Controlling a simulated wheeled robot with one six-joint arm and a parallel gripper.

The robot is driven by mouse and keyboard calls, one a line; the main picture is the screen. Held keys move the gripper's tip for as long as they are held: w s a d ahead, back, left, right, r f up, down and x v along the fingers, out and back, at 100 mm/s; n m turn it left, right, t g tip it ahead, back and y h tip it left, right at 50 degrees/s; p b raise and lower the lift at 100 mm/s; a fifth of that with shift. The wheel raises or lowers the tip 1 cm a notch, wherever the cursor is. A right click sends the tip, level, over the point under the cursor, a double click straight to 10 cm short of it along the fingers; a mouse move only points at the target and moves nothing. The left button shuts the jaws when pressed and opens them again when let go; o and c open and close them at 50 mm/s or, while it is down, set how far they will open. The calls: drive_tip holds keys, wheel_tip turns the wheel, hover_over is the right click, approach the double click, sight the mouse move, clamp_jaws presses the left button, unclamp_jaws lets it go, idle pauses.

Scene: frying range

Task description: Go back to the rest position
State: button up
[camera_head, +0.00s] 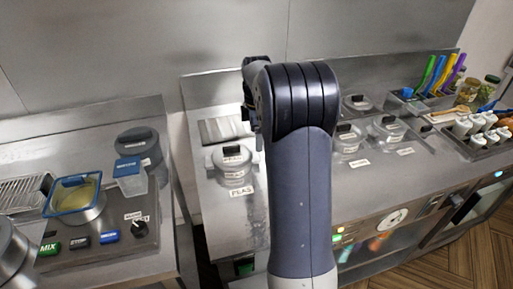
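My arm (301,190) rises through the middle of the head view, in front of the steel counter. It bends at a dark joint near the top. The wrist end points away from the camera, behind that joint. A small dark part shows at the joint's left edge, but I cannot make out any fingertips. Whether my gripper is open, shut or holding something is hidden.
A left counter (115,265) carries a blue-rimmed container (73,193), a blue-and-clear box (130,178) and buttons. A gap separates it from the middle counter (225,215), with a lidded pot (233,164) labelled PEAS. Colored handles (437,75) and jars (488,90) stand right.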

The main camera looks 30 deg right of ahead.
sight(257, 156)
drive_tip(key=shift+r, duration=0.75)
drive_tip(key=shift+w, duration=0.1)
wheel_tip(257, 156, down, 11)
drive_tip(key=shift+f+p, duration=0.1)
drive_tip(key=shift+p, duration=0.35)
drive_tip(key=shift+s, duration=0.25)
